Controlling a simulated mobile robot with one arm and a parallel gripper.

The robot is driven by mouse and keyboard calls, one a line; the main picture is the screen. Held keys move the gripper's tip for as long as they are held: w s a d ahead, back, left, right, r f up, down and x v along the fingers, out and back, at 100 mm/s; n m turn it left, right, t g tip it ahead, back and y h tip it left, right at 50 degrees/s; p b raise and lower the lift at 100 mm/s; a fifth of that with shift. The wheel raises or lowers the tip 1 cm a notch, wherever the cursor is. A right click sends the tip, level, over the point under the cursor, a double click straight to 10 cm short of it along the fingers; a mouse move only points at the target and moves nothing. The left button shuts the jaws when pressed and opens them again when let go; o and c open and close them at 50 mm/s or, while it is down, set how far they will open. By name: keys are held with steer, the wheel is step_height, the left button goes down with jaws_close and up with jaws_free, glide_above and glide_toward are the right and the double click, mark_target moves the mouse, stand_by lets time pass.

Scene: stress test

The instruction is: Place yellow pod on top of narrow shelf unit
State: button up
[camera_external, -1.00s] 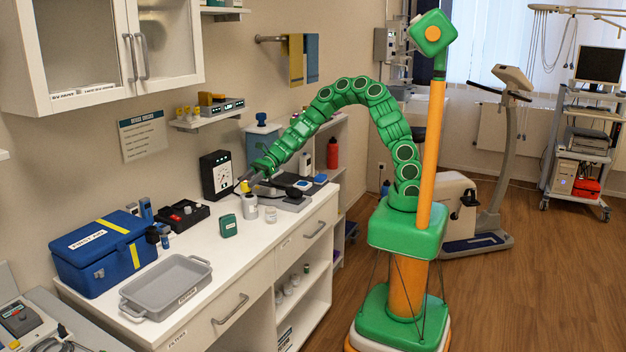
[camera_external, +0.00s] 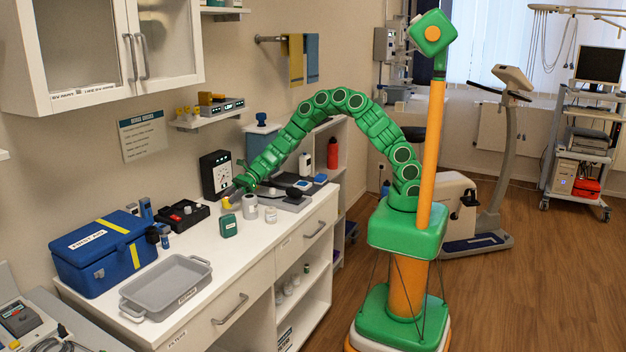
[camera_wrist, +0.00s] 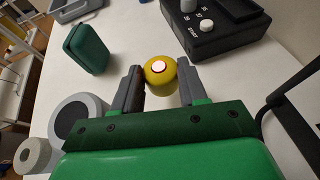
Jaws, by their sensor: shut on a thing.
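The yellow pod (camera_wrist: 159,72) has a pale round spot on its end and sits between the two dark fingers of my gripper (camera_wrist: 160,86) in the wrist view. My gripper (camera_external: 234,190) is shut on it, above the back of the white counter in the external view. The yellow pod (camera_external: 228,203) shows small and partly hidden there, just left of a grey-white cup (camera_external: 250,208). The narrow shelf unit (camera_external: 342,147) appears to be the white open-sided unit beyond the counter's far end; my arm hides part of it.
A green box (camera_external: 228,226) stands close to my gripper, with a black timer device (camera_external: 215,174) behind it. A red bottle (camera_external: 332,153) stands in the shelf unit. A grey tray (camera_external: 166,286) is at the front.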

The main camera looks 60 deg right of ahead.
steer(key=shift+w+a+f, duration=0.15)
steer(key=shift+w+f, duration=0.05)
steer(key=shift+f, duration=1.6)
steer(key=o, duration=1)
steer(key=shift+f, duration=0.15)
steer(key=shift+o, duration=0.2)
steer(key=shift+d+r, duration=0.2)
steer(key=shift+r, duration=0.05)
steer(key=shift+v, duration=5.8)
steer(key=shift+s+f, duration=0.1)
